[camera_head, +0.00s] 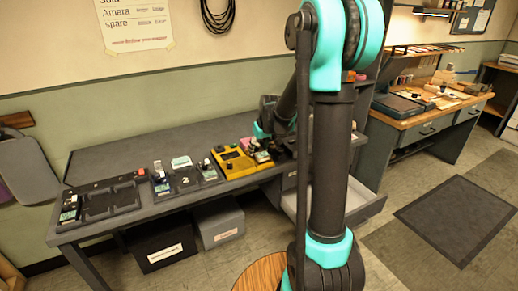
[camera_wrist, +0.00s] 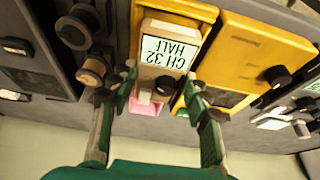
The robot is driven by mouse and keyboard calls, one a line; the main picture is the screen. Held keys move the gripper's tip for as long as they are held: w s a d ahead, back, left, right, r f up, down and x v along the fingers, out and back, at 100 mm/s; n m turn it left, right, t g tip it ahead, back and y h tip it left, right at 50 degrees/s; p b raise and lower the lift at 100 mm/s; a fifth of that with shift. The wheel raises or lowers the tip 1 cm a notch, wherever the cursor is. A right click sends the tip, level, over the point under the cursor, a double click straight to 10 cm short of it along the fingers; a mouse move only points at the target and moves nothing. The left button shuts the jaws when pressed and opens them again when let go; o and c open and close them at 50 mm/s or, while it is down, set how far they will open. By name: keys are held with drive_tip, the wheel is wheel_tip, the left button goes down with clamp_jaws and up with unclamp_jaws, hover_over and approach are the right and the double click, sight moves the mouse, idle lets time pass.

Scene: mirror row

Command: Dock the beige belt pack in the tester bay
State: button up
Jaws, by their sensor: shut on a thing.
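The tester also shows on the bench in the head view (camera_head: 233,164). There my gripper is at the tester's right end, mostly hidden, and the pack is hard to make out.
Dark docking trays (camera_head: 110,199) with small devices stand along the grey bench (camera_head: 130,147), left of the tester.

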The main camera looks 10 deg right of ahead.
drive_tip(key=shift+f, duration=0.8)
idle(0.4)
drive_tip(key=o, duration=1.4)
drive_tip(key=shift+c, duration=0.2)
drive_tip(key=v, duration=1.2)
drive_tip(key=s+d+f+m, duration=0.1)
drive_tip(key=s+f, duration=0.3)
drive_tip(key=s, duration=0.4)
drive_tip(key=s+f+m+h, duration=0.1)
drive_tip(key=s+f, duration=0.4)
drive_tip(key=s, duration=0.4)
drive_tip(key=s+d+f+m, duration=0.1)
drive_tip(key=s+f, duration=0.3)
drive_tip(key=s, duration=0.5)
drive_tip(key=shift+d+f+m, duration=0.25)
drive_tip(key=shift+d+m, duration=0.05)
drive_tip(key=shift+d, duration=0.05)
